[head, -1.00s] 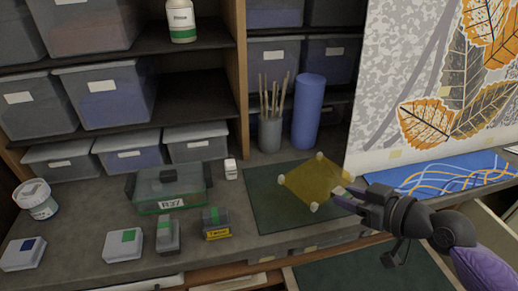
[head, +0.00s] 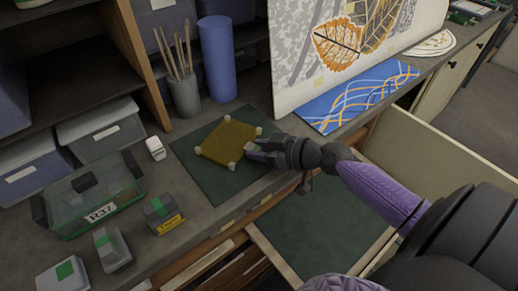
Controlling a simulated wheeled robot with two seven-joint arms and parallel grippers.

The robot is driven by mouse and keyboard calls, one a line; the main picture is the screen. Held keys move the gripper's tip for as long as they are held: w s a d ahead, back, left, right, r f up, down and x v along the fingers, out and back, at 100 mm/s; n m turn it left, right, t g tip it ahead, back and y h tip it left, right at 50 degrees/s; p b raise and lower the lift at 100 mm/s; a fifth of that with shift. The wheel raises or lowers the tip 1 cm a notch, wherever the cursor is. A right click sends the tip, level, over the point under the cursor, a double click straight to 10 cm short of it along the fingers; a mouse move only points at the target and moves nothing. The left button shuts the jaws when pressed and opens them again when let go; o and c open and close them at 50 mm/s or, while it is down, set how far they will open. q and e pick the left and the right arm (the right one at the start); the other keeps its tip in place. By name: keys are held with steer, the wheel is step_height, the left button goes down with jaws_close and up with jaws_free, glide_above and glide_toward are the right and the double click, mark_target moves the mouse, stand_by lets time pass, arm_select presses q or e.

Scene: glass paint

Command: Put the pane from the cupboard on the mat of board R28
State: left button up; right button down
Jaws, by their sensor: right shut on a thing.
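The yellow translucent pane (head: 226,142) has pale knobs at its corners. My right gripper (head: 258,151) is shut on the pane's right edge. No label reading R28 shows. My left gripper is not in view.
A green clear box (head: 72,222) labelled R37 stands left of the mat. Small blocks (head: 164,215) and a white bottle (head: 155,148) are nearby. A brush pot (head: 186,97) and blue cylinder (head: 216,60) stand behind. An open drawer (head: 312,222) lies below the front edge.

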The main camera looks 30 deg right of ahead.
steer(key=shift+f, duration=0.1)
steer(key=c, duration=0.8)
jaws_free()
steer(key=o, duration=0.4)
steer(key=shift+o, duration=0.2)
